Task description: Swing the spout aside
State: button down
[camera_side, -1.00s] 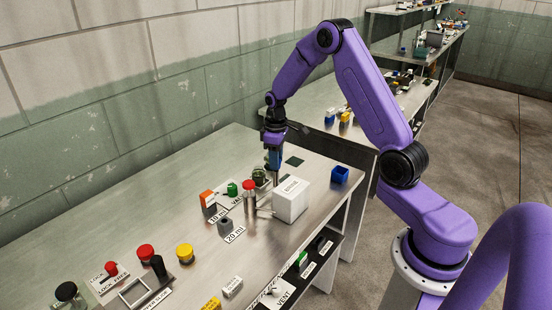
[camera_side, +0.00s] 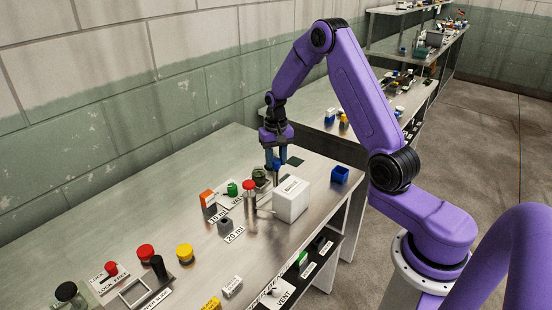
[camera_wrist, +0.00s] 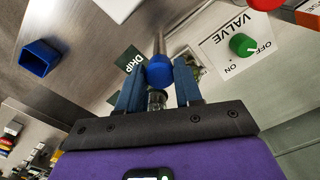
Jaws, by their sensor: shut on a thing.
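My gripper (camera_side: 276,163) points down at the back of the steel bench, among the fittings. In the wrist view my gripper (camera_wrist: 159,88) has its two blue fingers shut on a round blue knob (camera_wrist: 159,71), one finger on each side. The spout (camera_wrist: 159,38) appears as a thin metal rod running away from the knob. A clear ribbed piece shows just below the knob, between the fingers. In the side view the knob and spout are mostly hidden by the fingers and the nearby posts.
A white box (camera_side: 291,199) stands in front of my gripper, with a red-capped post (camera_side: 249,190) to its left. A green valve knob (camera_wrist: 241,44) sits on an OFF/ON label. A dark DRIP plate (camera_wrist: 129,62) and an open blue bin (camera_wrist: 40,57) lie to the other side.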

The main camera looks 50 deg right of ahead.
aim_at(276, 160)
jog(key=shift+r+m, duration=0.1)
jog(key=shift+m, duration=1.1)
jog(key=c, duration=0.8)
grip_release()
notch_tip(276, 160, up, 17)
jog(key=shift+r, duration=0.2)
